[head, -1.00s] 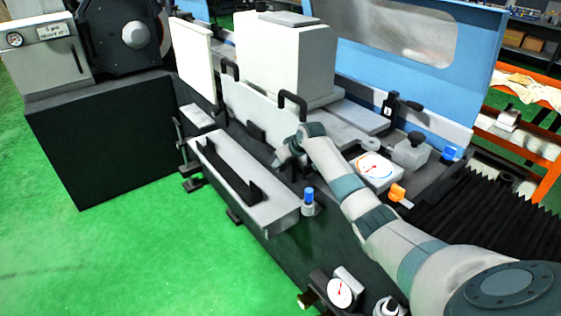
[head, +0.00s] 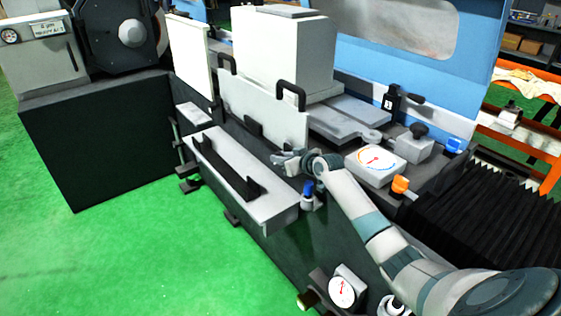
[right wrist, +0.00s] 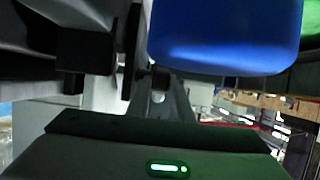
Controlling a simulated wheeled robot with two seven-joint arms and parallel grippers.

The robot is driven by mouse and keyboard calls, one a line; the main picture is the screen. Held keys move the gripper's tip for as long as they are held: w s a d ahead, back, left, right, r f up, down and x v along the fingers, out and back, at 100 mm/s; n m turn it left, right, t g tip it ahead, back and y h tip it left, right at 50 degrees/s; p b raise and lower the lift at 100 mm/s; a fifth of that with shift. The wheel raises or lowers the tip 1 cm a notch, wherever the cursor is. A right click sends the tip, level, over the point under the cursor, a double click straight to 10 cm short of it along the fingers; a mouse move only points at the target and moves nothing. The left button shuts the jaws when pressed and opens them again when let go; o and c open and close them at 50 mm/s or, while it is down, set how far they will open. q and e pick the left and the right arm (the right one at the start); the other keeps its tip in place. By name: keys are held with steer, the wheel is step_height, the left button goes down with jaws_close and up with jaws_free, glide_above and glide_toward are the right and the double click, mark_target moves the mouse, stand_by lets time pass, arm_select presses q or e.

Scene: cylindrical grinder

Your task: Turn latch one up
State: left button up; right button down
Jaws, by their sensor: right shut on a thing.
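A white panel (head: 263,112) with two black handles stands along the machine. A black latch-like piece (head: 253,129) sits at its lower edge. My right gripper (head: 285,157) is at the lower right corner of this panel, beyond the blue-topped knob (head: 307,188). It is shut on a small part there, which looks like latch one and is mostly hidden by the fingers. In the right wrist view a large blue shape (right wrist: 225,35) fills the top right and dark blocks (right wrist: 85,50) show at the left. My left gripper is not in view.
A grey ledge (head: 275,207) with a black bar runs in front of the panel. A lower gauge (head: 342,290) is at the front. Green floor is clear at left.

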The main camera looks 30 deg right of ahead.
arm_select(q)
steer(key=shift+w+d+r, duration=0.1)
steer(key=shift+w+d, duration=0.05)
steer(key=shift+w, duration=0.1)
arm_select(e)
steer(key=c, duration=1.9)
jaws_free()
steer(key=shift+o, duration=0.2)
steer(key=shift+s, duration=0.15)
